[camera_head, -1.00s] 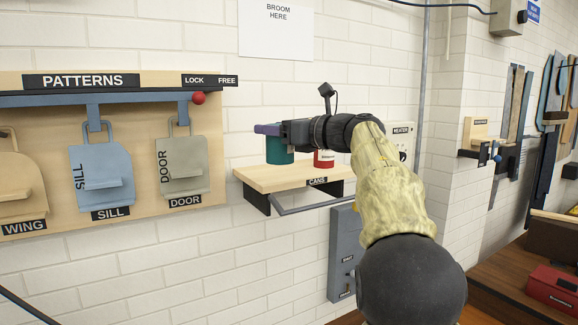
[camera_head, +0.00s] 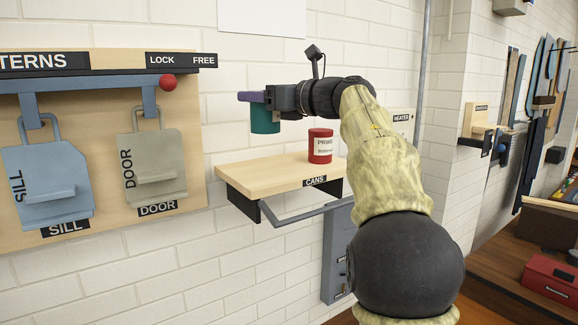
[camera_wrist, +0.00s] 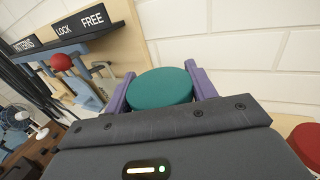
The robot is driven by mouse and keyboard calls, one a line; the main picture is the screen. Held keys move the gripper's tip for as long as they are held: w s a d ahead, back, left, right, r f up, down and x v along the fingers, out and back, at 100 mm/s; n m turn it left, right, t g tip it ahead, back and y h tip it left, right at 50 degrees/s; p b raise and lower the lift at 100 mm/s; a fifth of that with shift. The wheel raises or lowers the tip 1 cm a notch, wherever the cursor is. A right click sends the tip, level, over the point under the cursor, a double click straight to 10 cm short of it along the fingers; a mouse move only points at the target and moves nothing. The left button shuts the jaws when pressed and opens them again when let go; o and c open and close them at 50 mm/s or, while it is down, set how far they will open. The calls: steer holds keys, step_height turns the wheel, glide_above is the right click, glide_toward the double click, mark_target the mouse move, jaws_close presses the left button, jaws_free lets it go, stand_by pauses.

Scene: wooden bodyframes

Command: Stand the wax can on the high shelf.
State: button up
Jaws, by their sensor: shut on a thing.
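A teal can (camera_head: 265,121) hangs upright from my gripper (camera_head: 252,97), clear above the wooden shelf (camera_head: 262,178) labelled CANS. No label shows on it, so I cannot read whether it is the wax can. In the wrist view the can's round teal top (camera_wrist: 160,90) sits between the two purple fingers, which are shut on it. A red can (camera_head: 320,147) with a white label, partly readable as PRIM, stands at the shelf's right part. I see no other shelf that is clearly the high one.
At the left is the patterns board with its blue bar, red knob (camera_head: 168,82) and hanging SILL and DOOR patterns (camera_head: 152,170). A grey rail (camera_head: 300,213) runs below the shelf front. The shelf's left and middle are bare. A small ledge (camera_head: 478,137) is on the far right wall.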

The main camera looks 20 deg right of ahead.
mark_target(262, 125)
steer(key=shift+f, duration=3.1)
steer(key=shift+f+p, duration=0.35)
steer(key=shift+f, duration=1.55)
steer(key=shift+f, duration=0.15)
steer(key=o, duration=1.2)
steer(key=shift+r, duration=0.2)
